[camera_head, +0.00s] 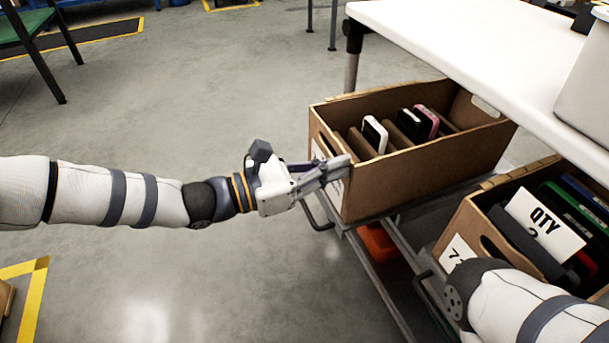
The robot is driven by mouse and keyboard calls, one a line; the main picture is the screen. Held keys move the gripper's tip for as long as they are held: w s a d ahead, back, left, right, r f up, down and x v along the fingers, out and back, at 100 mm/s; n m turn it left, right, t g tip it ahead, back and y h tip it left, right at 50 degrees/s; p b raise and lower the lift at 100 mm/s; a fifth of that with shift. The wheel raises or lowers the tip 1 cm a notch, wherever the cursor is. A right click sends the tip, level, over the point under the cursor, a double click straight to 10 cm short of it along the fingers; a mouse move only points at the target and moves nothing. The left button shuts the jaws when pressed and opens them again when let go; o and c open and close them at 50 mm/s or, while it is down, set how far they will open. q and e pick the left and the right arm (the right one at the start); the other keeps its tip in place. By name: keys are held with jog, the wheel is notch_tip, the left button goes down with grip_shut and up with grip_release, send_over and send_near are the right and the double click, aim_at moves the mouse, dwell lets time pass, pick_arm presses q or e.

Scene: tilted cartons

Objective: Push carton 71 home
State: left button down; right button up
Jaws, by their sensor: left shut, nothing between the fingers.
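A brown cardboard carton (425,170) stands at the centre right, with several phone-like items between dividers inside. My left gripper (338,168) is shut and empty at this carton's near-left end wall, over its white label. The label's number is hidden, and I cannot tell whether the fingers touch the wall. A second brown carton (467,222) stands at the lower right. Its label (458,252) shows a 7, and what follows is unclear. My right arm comes in from the lower right in front of this second carton. Its gripper does not show.
The cartons stand on a metal rack with rails (386,262) and handles. A red-orange bin (377,242) sits below. A white table (480,50) overhangs behind. A QTY card (545,225) stands in the second carton. The grey floor (200,110) at left is clear.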

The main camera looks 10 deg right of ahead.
pick_arm(q)
jog(key=b+x, duration=0.4)
jog(key=x, duration=0.8)
jog(key=shift+b, duration=0.4)
pick_arm(e)
jog(key=f, duration=0.1)
jog(key=s+f, duration=0.1)
jog(key=f+g, duration=0.1)
jog(key=shift+s+f, duration=0.25)
jog(key=shift+s, duration=0.05)
